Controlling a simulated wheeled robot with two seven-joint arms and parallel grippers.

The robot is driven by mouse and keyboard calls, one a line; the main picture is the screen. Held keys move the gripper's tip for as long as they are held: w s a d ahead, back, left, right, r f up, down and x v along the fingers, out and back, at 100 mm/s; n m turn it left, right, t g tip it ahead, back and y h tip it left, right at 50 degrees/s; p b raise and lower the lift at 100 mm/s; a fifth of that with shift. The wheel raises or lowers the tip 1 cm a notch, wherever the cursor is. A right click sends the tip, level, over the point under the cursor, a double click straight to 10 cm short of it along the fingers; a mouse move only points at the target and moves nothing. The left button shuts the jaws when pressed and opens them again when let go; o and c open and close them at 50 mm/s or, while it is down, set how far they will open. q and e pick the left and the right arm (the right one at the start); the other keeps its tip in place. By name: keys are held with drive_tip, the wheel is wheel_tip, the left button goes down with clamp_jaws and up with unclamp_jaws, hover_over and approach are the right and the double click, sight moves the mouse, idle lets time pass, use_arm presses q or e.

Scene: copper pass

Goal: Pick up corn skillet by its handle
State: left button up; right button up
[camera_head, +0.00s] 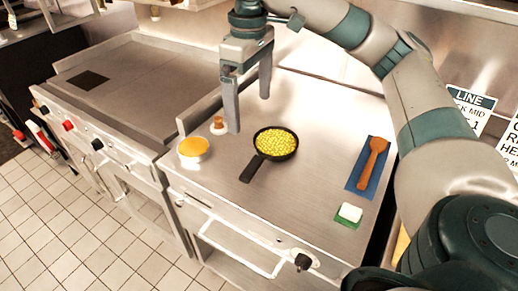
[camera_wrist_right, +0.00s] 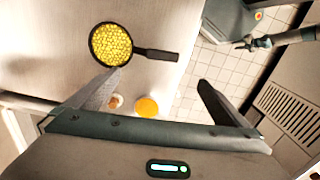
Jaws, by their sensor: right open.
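The corn skillet (camera_head: 276,142) is a small black pan full of yellow corn on the steel counter. Its dark handle (camera_head: 252,168) points toward the front left in the head view. In the right wrist view the skillet (camera_wrist_right: 111,45) is at the upper left, with its handle (camera_wrist_right: 156,54) pointing right. My right gripper (camera_head: 250,114) is open and empty, fingers pointing down, above the counter and behind and left of the skillet. Its fingers also show in the right wrist view (camera_wrist_right: 155,90), apart from the skillet. My left gripper is not in view.
An orange-topped white bowl (camera_head: 193,147) and a small shaker-like item (camera_head: 218,125) stand left of the skillet. A flat griddle (camera_head: 130,85) is at left.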

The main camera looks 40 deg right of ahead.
drive_tip(key=shift+f, duration=0.1)
idle(0.3)
wheel_tip(320, 180, down, 11)
drive_tip(key=shift+f, duration=0.1)
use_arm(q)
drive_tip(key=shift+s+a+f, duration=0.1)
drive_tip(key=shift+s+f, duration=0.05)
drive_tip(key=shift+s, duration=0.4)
use_arm(e)
drive_tip(key=shift+f, duration=0.4)
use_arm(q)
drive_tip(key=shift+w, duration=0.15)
